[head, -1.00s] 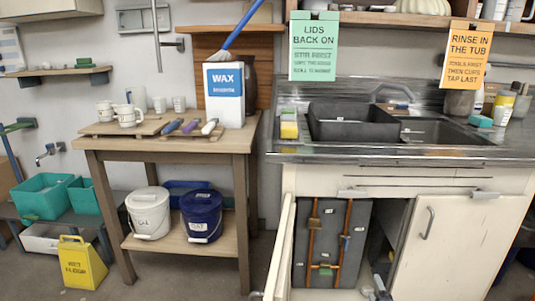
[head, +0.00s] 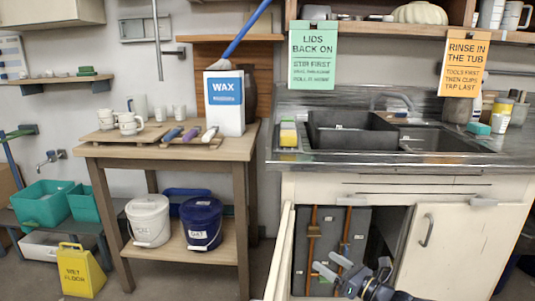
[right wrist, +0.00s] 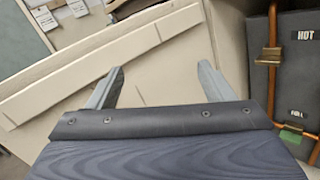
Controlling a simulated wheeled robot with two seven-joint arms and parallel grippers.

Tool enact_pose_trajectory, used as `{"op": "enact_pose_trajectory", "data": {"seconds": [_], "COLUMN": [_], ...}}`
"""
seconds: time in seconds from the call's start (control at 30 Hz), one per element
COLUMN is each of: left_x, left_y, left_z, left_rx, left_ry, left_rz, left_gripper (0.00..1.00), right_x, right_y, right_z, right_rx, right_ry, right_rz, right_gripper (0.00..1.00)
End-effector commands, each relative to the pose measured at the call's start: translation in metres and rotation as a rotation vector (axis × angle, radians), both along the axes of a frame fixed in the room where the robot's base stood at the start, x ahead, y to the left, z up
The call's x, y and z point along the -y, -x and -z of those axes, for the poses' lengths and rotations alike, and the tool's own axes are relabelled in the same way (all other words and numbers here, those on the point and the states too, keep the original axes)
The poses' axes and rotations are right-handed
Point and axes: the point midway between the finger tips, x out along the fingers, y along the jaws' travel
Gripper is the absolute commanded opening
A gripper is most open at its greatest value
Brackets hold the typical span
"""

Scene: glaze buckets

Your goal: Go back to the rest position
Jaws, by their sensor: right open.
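My right gripper (head: 336,265) is open and empty in front of the open sink cupboard (head: 380,215), low at the bottom of the head view. In the right wrist view its two fingers (right wrist: 160,88) stand wide apart with nothing between them. A cream door panel (right wrist: 150,50) lies beyond the fingers. The dark panel with copper pipes (head: 330,235) is inside the cupboard, behind the gripper; it also shows at the right of the wrist view (right wrist: 290,60). My left gripper is in neither view.
The open cupboard door (head: 280,255) juts forward at left, and the other door (head: 435,250) is right. A wooden table (head: 165,150) holds mugs and the wax box (head: 224,102). White (head: 149,220) and blue (head: 201,222) buckets stand on its shelf. A yellow floor sign (head: 80,270) stands left.

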Motion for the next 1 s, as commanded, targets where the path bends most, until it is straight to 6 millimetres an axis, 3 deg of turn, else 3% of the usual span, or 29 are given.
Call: {"op": "enact_pose_trajectory", "data": {"seconds": [0.03, 0.13, 0.23, 0.33, 0.6, 0.7, 1.0], "left_x": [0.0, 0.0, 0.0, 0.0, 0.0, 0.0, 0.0], "left_y": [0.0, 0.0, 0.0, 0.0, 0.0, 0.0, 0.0], "left_z": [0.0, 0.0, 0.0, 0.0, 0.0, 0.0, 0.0], "left_rx": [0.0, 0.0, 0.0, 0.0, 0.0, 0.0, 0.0], "left_ry": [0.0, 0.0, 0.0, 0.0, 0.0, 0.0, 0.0], "left_rz": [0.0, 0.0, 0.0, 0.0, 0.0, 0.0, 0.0], "left_gripper": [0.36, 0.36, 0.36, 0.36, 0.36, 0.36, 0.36], "right_x": [-0.021, -0.048, -0.063, -0.066, -0.034, -0.017, 0.017], "right_y": [0.022, 0.067, 0.114, 0.161, 0.28, 0.314, 0.375], "right_z": [-0.02, -0.041, -0.055, -0.064, -0.074, -0.073, -0.06], "right_rx": [0.089, 0.253, 0.416, 0.57, 0.94, 1.04, 1.227], "right_ry": [0.155, 0.432, 0.692, 0.938, 1.516, 1.673, 1.962], "right_rz": [-0.085, -0.239, -0.383, -0.516, -0.819, -0.899, -1.036], "right_gripper": [0.75, 0.75, 0.75, 0.75, 0.75, 0.75, 0.75]}}
